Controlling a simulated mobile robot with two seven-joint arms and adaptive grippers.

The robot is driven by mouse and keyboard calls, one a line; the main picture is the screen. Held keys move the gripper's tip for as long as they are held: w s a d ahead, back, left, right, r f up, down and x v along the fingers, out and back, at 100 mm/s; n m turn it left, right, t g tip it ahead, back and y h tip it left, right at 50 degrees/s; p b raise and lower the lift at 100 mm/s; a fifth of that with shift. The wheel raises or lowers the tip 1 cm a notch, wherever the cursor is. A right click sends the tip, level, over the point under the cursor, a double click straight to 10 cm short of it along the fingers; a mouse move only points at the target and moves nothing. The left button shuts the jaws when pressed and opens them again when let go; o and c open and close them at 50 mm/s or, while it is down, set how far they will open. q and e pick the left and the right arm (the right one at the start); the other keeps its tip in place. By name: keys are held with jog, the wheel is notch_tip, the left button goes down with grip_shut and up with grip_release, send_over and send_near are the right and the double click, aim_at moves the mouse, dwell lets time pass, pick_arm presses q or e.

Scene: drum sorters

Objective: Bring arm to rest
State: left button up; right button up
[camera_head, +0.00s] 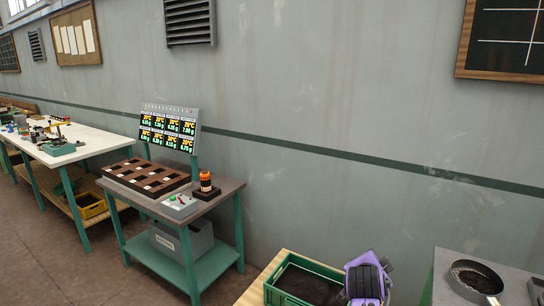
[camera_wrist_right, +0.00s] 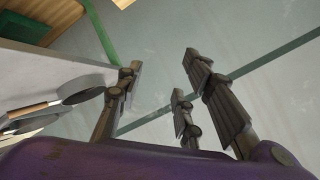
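My right gripper (camera_wrist_right: 163,72) shows in the right wrist view with its dark fingers spread apart and nothing between them. Behind the fingers is the grey wall with its green stripe. A purple and black part of my arm (camera_head: 368,277) shows at the bottom of the head view, in front of the right end of a green crate (camera_head: 272,294); its fingers cannot be made out there. My left gripper is not in view.
A cart (camera_head: 225,187) with a dark compartment tray (camera_head: 147,178), lit display panel (camera_head: 168,128) and orange-capped jar (camera_head: 206,182) stands left of centre. A grey worktop (camera_head: 450,292) with a round pan is at lower right. Pans (camera_wrist_right: 80,91) also show in the wrist view.

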jog(key=s+a+f+n+t+y, duration=0.1)
jog(key=s+a+f+n+y, duration=0.15)
jog(key=s+f+n, duration=0.55)
jog(key=s+a+f+n+t+y, duration=0.15)
jog(key=s+a+f+n, duration=0.35)
jog(key=s, duration=0.5)
jog(key=s+f+g, duration=0.1)
jog(key=s+f, duration=0.3)
jog(key=s, duration=0.4)
jog(key=s+f+n+g+y, duration=0.1)
jog(key=s+f, duration=0.3)
jog(key=s, duration=0.4)
jog(key=s+f+g, duration=0.2)
jog(key=s+f, duration=0.3)
jog(key=s, duration=0.3)
jog(key=shift+s+a+n+y, duration=0.3)
jog(key=shift+s+a+n, duration=0.05)
jog(key=shift+s+n, duration=0.05)
